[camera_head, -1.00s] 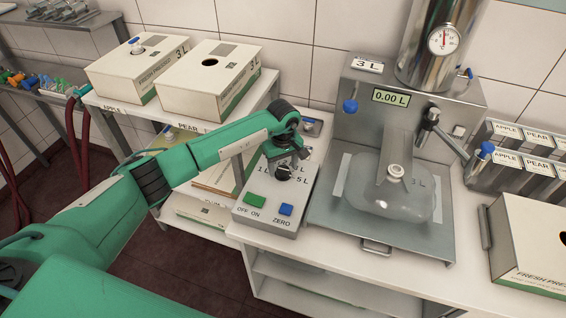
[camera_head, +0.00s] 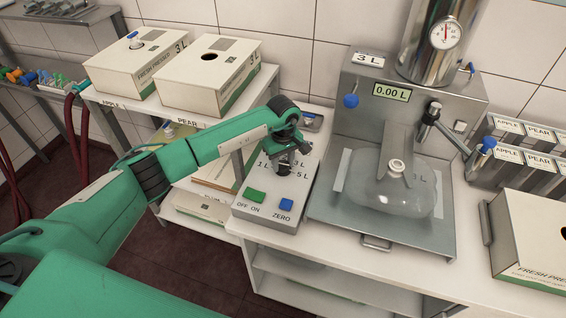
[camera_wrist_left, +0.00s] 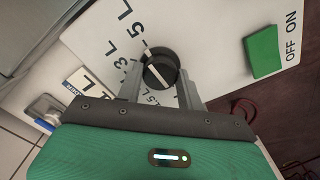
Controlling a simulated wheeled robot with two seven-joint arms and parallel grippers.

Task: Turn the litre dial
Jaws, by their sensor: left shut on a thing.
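The litre dial (camera_wrist_left: 160,72) is a black round knob with a white pointer line, on a light control panel (camera_head: 248,212). Printed litre marks, among them 3 L and 5 L, stand around it. In the left wrist view the white line on the knob lies between the fingers, and a white tick lies by the 5 L mark. My left gripper (camera_head: 284,168) is over the panel, its fingers on both sides of the knob, shut on it; in the left wrist view the gripper (camera_wrist_left: 162,90) hides part of the lower marks. My right gripper is not in view.
The panel has a green OFF/ON switch (camera_head: 255,196) and a blue ZERO button (camera_head: 286,204). To the right, a filling machine (camera_head: 350,85) reads 0.00 L, with a clear jug (camera_head: 400,195) on its tray. Boxes (camera_head: 208,75) stand behind my left arm.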

